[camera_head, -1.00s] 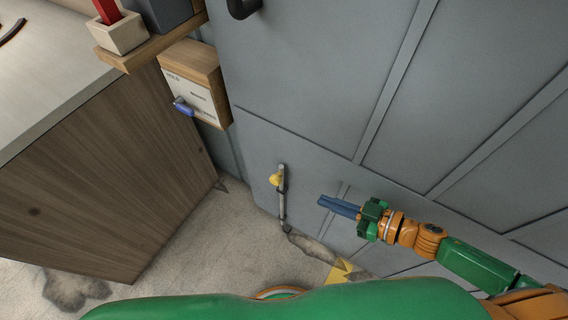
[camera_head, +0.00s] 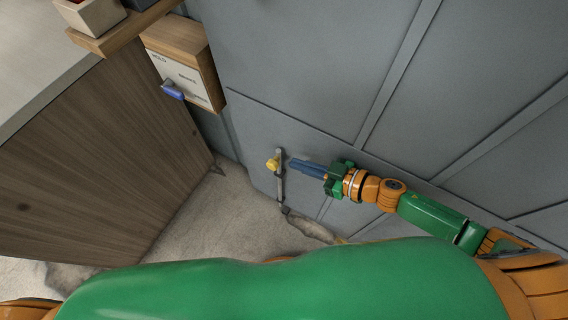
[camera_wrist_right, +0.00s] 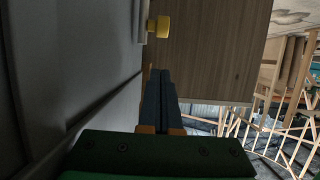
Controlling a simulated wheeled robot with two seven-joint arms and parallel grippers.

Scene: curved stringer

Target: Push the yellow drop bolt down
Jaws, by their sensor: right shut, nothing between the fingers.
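The yellow drop bolt knob (camera_head: 272,164) sits near the top of a grey metal rod (camera_head: 281,190) on the lower part of the grey door. It also shows in the right wrist view (camera_wrist_right: 160,27), beyond the fingertips. My right gripper (camera_head: 293,163) is shut and empty, its blue fingers pointing left at the bolt. In the head view the fingertips are just right of the rod, about level with the knob; I cannot tell whether they touch it. In the right wrist view the shut fingers (camera_wrist_right: 160,75) appear apart from the knob. My left gripper is not in view.
The grey door (camera_head: 300,60) has raised ribs. A wooden box with a blue lever (camera_head: 172,90) hangs to its left, below a wooden shelf (camera_head: 120,32). A wood-panelled counter (camera_head: 100,170) stands at the left. Bare floor (camera_head: 210,215) lies between counter and door.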

